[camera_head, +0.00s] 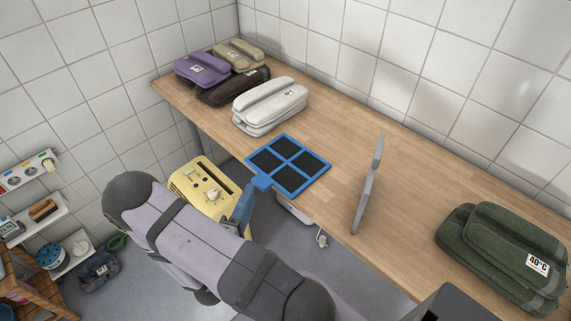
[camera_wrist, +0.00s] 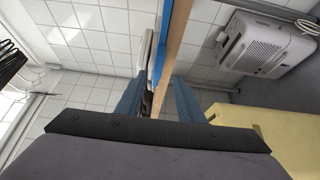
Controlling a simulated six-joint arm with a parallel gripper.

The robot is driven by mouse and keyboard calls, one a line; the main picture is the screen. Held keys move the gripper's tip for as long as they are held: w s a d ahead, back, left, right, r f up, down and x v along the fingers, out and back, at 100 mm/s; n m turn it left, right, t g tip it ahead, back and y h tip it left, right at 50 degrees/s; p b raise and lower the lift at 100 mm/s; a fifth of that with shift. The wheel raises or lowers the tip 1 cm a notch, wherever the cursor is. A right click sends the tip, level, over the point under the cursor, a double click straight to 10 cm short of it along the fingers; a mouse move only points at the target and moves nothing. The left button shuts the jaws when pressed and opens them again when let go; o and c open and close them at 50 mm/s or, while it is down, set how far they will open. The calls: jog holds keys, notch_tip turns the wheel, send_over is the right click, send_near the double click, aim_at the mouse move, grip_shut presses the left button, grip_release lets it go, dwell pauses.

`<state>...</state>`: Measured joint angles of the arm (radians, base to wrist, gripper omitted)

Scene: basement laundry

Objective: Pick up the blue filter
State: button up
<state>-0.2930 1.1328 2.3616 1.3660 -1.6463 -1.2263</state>
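The blue filter (camera_head: 288,165), a flat blue frame with dark panels in a two-by-two grid, lies on the wooden counter (camera_head: 330,215). Its small tab sticks out past the counter's front edge. The filter (camera_wrist: 164,38) shows there edge-on as a blue strip beside the counter's edge, ahead of the gap.
A white case (camera_head: 270,105) and several folded bundles, one a purple bundle (camera_head: 202,70), lie behind the filter. A thin grey panel (camera_head: 368,185) stands to its right. Green bundles (camera_head: 505,255) lie far right. A yellow appliance (camera_head: 190,182) is close beside my gripper, below the counter.

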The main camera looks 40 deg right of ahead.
jog(key=shift+d, duration=0.1)
jog(key=x, duration=0.2)
jog(key=p+x, duration=0.1)
jog(key=x, duration=0.2)
jog(key=shift+r, duration=0.25)
grip_shut()
